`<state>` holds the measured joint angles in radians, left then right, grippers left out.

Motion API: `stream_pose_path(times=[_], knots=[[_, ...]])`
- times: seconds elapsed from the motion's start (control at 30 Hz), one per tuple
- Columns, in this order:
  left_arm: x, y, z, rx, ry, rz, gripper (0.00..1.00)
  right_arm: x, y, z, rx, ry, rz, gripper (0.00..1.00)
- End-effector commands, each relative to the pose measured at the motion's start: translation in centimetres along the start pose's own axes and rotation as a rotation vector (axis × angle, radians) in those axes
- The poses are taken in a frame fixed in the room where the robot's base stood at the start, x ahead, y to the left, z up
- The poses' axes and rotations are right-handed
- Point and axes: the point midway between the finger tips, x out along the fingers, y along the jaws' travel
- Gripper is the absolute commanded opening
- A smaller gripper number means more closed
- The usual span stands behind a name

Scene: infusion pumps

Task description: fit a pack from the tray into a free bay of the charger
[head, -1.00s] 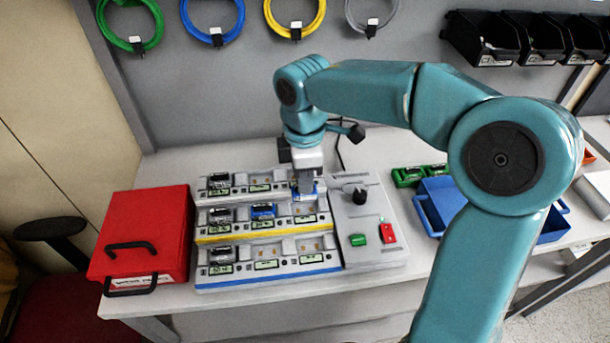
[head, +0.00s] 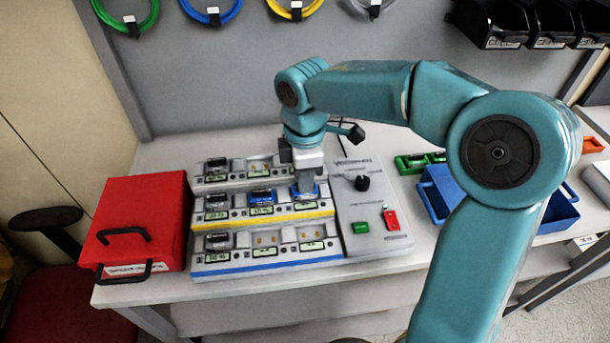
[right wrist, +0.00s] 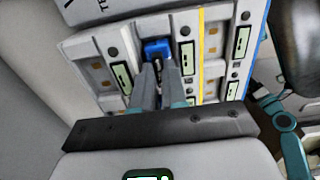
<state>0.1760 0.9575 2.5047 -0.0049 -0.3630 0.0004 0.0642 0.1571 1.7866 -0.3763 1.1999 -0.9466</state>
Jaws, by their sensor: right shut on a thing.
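The charger (head: 262,238) has three stepped rows of bays. My right gripper (head: 304,184) points down over the right bay of the middle, yellow-edged row. It is shut on a blue pack (head: 306,193), also visible between its fingers (right wrist: 165,65) in the right wrist view, where the pack (right wrist: 157,47) lies at that bay. I cannot tell whether it is fully seated. A blue pack (head: 262,196) sits in that row's middle bay. Black packs fill the left bays. The bottom row's middle and right bays are empty. The blue tray (head: 436,206) is partly behind my right arm. My left gripper is out of view.
A panel with a black knob (head: 362,183), a green button (head: 361,228) and a red switch (head: 391,219) adjoins the charger on the right. A red case (head: 140,215) stands to its left. A green holder (head: 408,164) is behind the tray. The front table edge is clear.

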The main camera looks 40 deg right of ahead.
Motion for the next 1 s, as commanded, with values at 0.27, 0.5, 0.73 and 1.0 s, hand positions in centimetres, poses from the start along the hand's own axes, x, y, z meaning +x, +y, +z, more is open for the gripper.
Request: stream_pose_path(times=[0.27, 0.5, 0.73, 1.0], knots=[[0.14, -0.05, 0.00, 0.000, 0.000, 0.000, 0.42, 0.25, 0.01, 0.00, 0.000, 0.000, 0.001, 0.00], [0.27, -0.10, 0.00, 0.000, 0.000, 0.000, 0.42, 0.54, 0.01, 0.00, 0.000, 0.000, 0.001, 0.00], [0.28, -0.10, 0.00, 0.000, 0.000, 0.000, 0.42, 0.59, 0.02, 0.00, 0.000, 0.000, 0.001, 0.42], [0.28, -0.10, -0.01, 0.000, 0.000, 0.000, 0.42, 0.53, 0.12, 0.00, 0.000, 0.001, 0.005, 0.42]])
